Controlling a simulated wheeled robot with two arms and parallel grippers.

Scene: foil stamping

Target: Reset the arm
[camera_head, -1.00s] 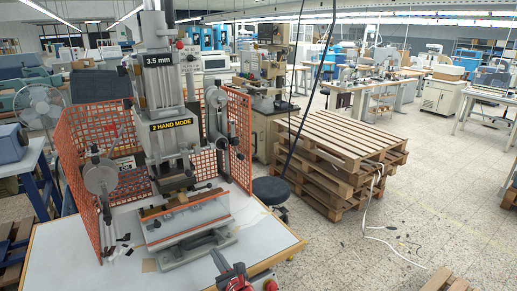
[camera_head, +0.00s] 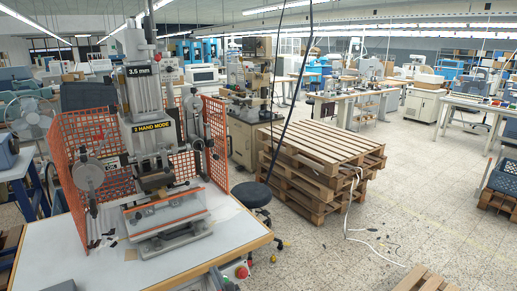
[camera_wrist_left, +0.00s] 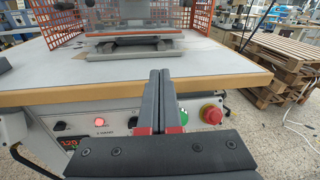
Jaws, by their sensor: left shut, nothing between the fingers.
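My left gripper (camera_wrist_left: 160,76) is shut and empty, its two dark fingers side by side in the left wrist view. It points at the front edge of the white worktable (camera_wrist_left: 215,66), near the control panel below it. In the head view only a small part of the left gripper (camera_head: 219,281) shows at the bottom edge, by the table's front right corner. The foil stamping press (camera_head: 147,125) stands on the table, away from the gripper. My right gripper is not in view.
A red emergency button (camera_wrist_left: 211,113) and a green button (camera_wrist_left: 183,117) sit on the panel close to the fingers. Orange mesh guards (camera_head: 78,170) flank the press. Stacked pallets (camera_head: 318,165) and a dark stool (camera_head: 251,194) stand to the right. Open floor lies beyond.

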